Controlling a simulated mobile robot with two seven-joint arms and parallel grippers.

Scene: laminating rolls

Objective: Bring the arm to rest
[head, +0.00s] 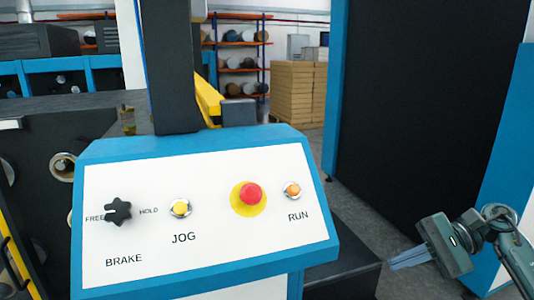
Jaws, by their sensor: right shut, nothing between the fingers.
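My right gripper (396,263) shows at the lower right, with its arm coming in from the right edge. Its fingers are shut with nothing between them, and they point left. It is apart from the control panel (215,238), to the right of the panel's blue frame. My left gripper is not in view.
The panel bears a black brake knob (118,211), a yellow jog button (180,208), a red mushroom button (250,194) and an orange run button (292,189). A large dark cabinet (430,100) with blue edges stands behind my right gripper. Stacked boxes (298,92) stand at the back.

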